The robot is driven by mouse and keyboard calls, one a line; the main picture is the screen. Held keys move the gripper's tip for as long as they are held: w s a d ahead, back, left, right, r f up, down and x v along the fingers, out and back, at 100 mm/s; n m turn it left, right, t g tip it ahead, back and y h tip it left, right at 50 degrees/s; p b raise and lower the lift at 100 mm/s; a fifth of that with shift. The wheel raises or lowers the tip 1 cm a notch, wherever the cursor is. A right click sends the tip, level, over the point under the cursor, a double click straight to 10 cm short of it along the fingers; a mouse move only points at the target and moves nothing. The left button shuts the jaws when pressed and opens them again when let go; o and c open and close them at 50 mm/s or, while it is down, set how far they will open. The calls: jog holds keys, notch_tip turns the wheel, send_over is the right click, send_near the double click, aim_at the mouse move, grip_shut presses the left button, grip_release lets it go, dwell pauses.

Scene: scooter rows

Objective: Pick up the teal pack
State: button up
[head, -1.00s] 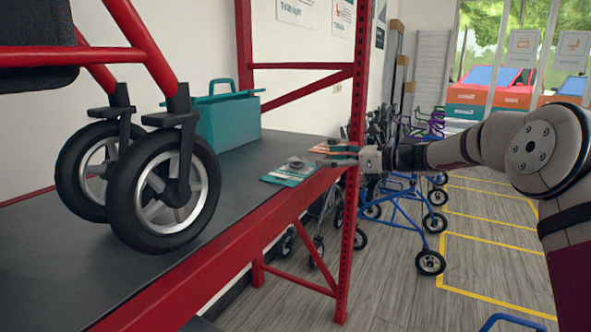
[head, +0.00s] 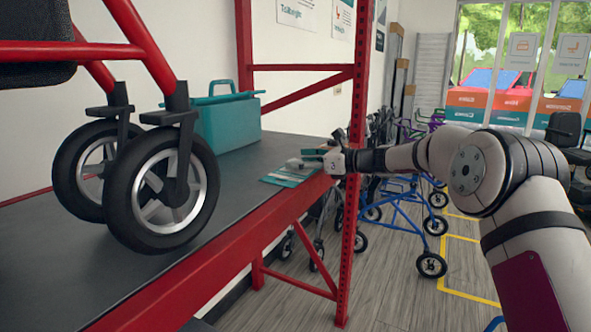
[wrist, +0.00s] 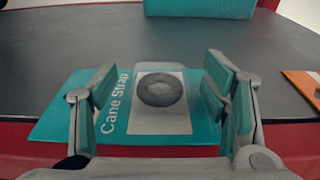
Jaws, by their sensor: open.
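The teal pack (wrist: 195,128) is a flat card marked "Cane Strap" with a dark ring on a pale panel. It lies on the dark shelf (wrist: 40,55) close to the red front edge. In the head view the pack (head: 287,177) is partly covered by my gripper (head: 305,161). In the wrist view my gripper (wrist: 162,100) is open, with one finger on each side of the pale panel and nothing held between them. I cannot tell whether the fingertips touch the pack.
A teal bag (head: 228,122) stands behind the pack on the shelf. An orange card (wrist: 302,88) lies to the right in the wrist view. A red post (head: 354,200) rises beside my arm. Black wheels (head: 160,190) stand at left; a blue walker (head: 405,215) is on the floor.

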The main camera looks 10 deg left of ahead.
aim_at(302, 161)
jog(key=c, duration=1.3)
jog(key=shift+o, duration=0.2)
jog(key=shift+r, duration=0.2)
jog(key=shift+r, duration=0.25)
notch_tip(302, 161, up, 3)
jog(key=shift+r, duration=0.1)
jog(key=w+d+b, duration=0.1)
jog(key=w+d, duration=0.2)
jog(key=d, duration=0.4)
jog(key=w+d+b, duration=0.1)
jog(key=w+d, duration=0.2)
jog(key=d, duration=0.4)
jog(key=shift+w+d+r, duration=0.25)
jog(key=shift+w+r, duration=0.05)
jog(key=shift+r, duration=0.1)
